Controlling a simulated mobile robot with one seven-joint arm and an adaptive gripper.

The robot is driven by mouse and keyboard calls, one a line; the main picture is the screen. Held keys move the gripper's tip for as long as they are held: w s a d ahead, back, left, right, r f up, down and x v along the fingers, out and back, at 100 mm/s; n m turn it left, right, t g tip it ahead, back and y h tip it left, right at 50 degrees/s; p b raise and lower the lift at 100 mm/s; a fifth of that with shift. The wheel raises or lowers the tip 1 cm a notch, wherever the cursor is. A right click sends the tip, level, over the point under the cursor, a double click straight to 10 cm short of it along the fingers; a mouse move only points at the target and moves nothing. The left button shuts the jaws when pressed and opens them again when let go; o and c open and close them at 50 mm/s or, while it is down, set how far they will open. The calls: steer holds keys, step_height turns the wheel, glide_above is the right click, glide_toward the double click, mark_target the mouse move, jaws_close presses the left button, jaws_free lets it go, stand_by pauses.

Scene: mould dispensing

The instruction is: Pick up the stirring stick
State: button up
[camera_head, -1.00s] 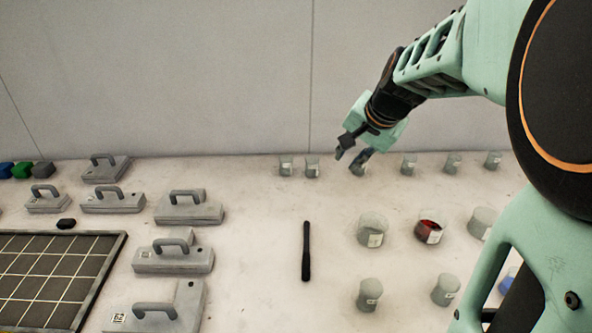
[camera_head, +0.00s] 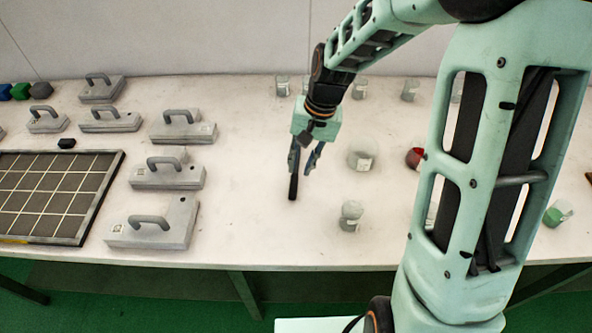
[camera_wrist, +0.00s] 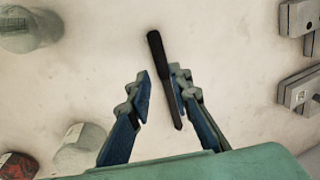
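The stirring stick (camera_head: 293,187) is a thin black rod lying on the white table. In the head view my gripper (camera_head: 304,172) is above it, pointing down, and hides its far part. In the wrist view the stick (camera_wrist: 159,55) runs at a slight tilt, thicker at the far end. My gripper (camera_wrist: 158,82) is open there, its blue-lined fingers apart. The stick's lower part shows between the fingers, close to the right one. I cannot tell whether it touches that finger. Nothing is held.
Grey handled mould blocks (camera_head: 168,177) stand to the left, with a dark gridded tray (camera_head: 122,158) at far left. Clear containers (camera_head: 362,154) stand to the right, near a red-filled one (camera_head: 414,158). The table around the stick is clear.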

mark_target(295, 180)
steer(key=shift+w+a+f, duration=0.15)
steer(key=shift+a+f, duration=0.05)
steer(key=shift+f, duration=0.8)
steer(key=shift+w+a+f, duration=0.1)
steer(key=shift+a+f, duration=0.15)
steer(key=shift+f, duration=0.8)
steer(key=shift+w+a+f, duration=0.15)
steer(key=shift+a+f, duration=0.05)
steer(key=shift+f, duration=0.8)
jaws_close()
